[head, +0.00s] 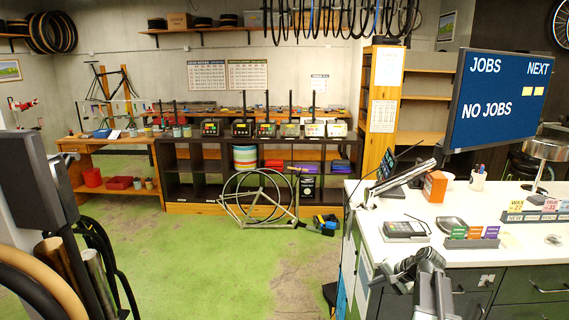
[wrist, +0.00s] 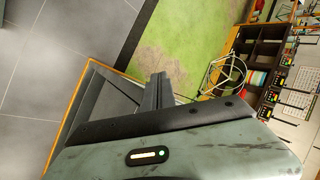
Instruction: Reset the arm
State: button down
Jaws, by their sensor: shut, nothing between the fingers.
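My gripper (wrist: 158,92) shows in the wrist view with its dark fingers together and nothing between them. It is tilted in that picture, with grey floor tiles and green floor beyond the fingers. In the head view, my folded grey arm shows at the bottom right, in front of the white counter (head: 403,262). The fingertips are hard to make out there. I see no object in contact with the fingers.
The counter carries a card terminal (head: 405,229), an orange box (head: 435,186) and a card holder (head: 471,242). A bike frame (head: 258,207) stands on the floor by the dark shelf (head: 184,185). The green floor (head: 190,262) is mostly clear. A screen (head: 508,100) reads "NO JOBS".

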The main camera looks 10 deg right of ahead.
jog(key=s+a+f+n+g, duration=0.2)
jog(key=a+n, duration=0.1)
jog(key=a, duration=1)
jog(key=s+a+f+n+g, duration=0.2)
jog(key=a+n, duration=0.2)
jog(key=a, duration=1)
jog(key=s+a+f+n+g+h, duration=0.1)
jog(key=s+a+n+g+h, duration=0.1)
jog(key=s+a, duration=0.25)
jog(key=s+d+n+h, duration=0.1)
jog(key=s+d+h, duration=0.1)
jog(key=s+d, duration=0.2)
jog(key=shift+d+f+n+g, duration=0.2)
jog(key=shift+d+n+g, duration=0.1)
jog(key=shift+d+n, duration=0.15)
